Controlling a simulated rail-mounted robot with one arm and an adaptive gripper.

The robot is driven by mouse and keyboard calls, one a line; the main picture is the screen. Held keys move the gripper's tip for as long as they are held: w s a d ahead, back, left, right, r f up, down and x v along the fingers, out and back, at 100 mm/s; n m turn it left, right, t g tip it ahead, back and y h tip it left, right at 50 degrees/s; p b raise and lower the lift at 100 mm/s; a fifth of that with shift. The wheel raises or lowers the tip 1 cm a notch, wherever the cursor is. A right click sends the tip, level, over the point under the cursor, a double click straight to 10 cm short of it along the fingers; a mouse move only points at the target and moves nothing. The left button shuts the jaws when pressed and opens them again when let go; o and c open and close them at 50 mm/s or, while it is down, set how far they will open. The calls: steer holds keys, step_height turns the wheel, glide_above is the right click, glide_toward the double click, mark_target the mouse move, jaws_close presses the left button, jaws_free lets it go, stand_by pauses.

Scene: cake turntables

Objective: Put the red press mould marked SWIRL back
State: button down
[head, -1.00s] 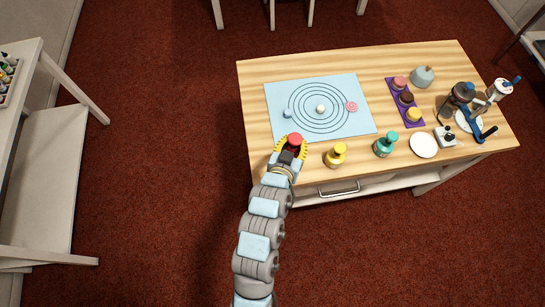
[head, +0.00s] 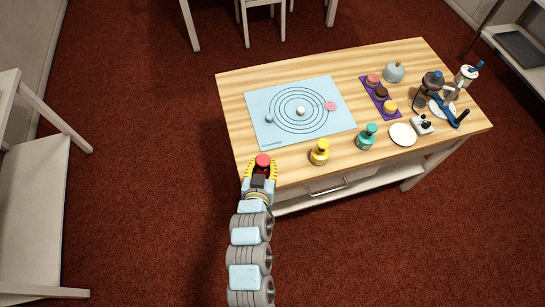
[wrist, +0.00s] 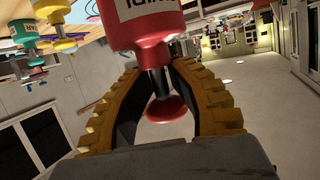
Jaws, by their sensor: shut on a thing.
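My gripper (head: 260,171) is shut on the red press mould (head: 263,160) at the table's front left corner. In the wrist view the two yellow ribbed fingers (wrist: 160,90) close around its dark stem, between the red knob (wrist: 168,109) and the wider red body (wrist: 148,25). The body has a white label with dark letters, cut off by the picture edge; I cannot read the word. A yellow press mould (head: 320,152) and a teal one (head: 367,138) stand upright on the table's front part, to the right of my gripper.
The wooden table (head: 240,95) carries a light blue mat (head: 262,96) with circles and small items. A purple tray (head: 366,84) of small cakes, a grey-blue dome (head: 394,72), a white plate (head: 403,134) and a small white device (head: 421,125) stand to the right. A pale shelf (head: 35,190) is at left.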

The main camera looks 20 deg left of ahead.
steer(key=x, duration=0.2)
steer(key=d+x, duration=0.1)
steer(key=x, duration=0.1)
steer(key=shift+w+f, duration=0.1)
steer(key=shift+w, duration=0.15)
steer(key=shift+w+a+f, duration=0.1)
steer(key=shift+w+f, duration=0.65)
steer(key=shift+f, duration=0.75)
steer(key=shift+w+a+f, duration=0.1)
steer(key=shift+w+f, duration=0.65)
steer(key=shift+f, duration=0.75)
steer(key=shift+w+a+f, duration=0.1)
steer(key=shift+w+f, duration=0.65)
steer(key=shift+f, duration=0.75)
steer(key=shift+f, duration=0.1)
steer(key=c, duration=0.9)
jaws_free()
steer(key=shift+c, duration=0.2)
steer(key=v, duration=1.2)
